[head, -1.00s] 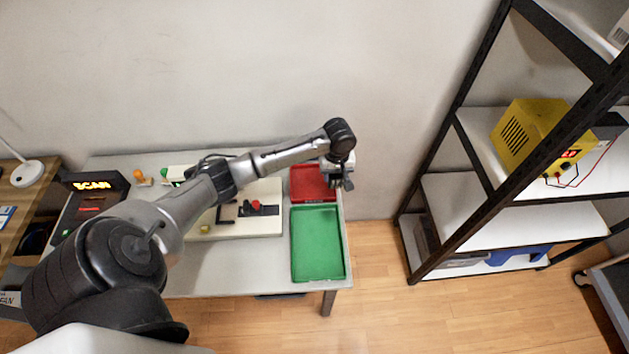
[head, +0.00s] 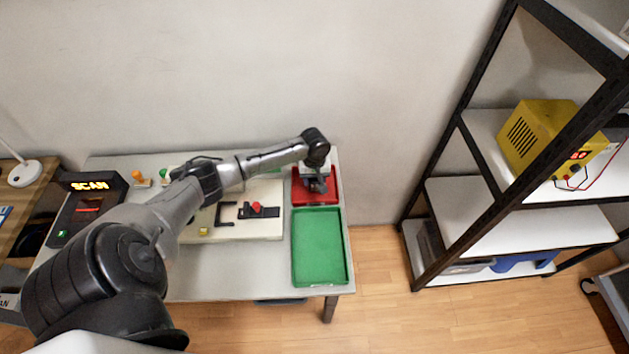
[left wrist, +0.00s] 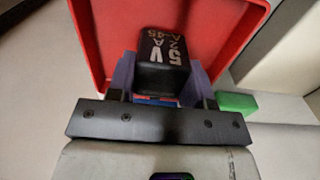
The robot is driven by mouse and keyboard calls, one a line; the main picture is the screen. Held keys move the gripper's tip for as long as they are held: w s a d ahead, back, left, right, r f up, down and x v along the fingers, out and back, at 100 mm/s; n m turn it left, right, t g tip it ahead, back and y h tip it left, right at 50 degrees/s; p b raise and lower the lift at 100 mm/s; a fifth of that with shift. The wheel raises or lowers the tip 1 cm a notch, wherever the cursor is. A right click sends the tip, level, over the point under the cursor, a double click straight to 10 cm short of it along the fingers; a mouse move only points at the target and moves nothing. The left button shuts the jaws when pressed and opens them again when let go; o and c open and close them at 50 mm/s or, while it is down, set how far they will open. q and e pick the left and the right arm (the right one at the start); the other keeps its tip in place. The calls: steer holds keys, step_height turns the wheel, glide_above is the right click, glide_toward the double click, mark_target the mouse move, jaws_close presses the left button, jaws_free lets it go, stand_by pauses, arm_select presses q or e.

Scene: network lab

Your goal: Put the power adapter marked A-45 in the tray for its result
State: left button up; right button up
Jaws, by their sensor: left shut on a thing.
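The power adapter (left wrist: 163,62) is a black block with white print reading "5V 2A A-45" in the left wrist view. My left gripper (left wrist: 163,95) is shut on it. The red tray (left wrist: 85,50) lies behind and around the adapter in that view. In the head view my left gripper (head: 317,184) is over the red tray (head: 331,198), and the adapter is hard to make out there. I cannot tell whether the adapter touches the tray floor. The empty green tray (head: 319,248) lies in front of the red one. My right gripper is not in view.
A pale test board (head: 255,227) with a red-knobbed clamp (head: 256,208) lies left of the trays. A scanner with a lit SCAN sign (head: 90,186) stands at the table's left. A black-framed shelf with a yellow power supply (head: 548,140) stands at the right.

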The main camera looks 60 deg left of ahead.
arm_select(q)
steer(key=shift+f, duration=0.25)
steer(key=shift+f, duration=0.1)
steer(key=o, duration=1)
steer(key=shift+f, duration=0.1)
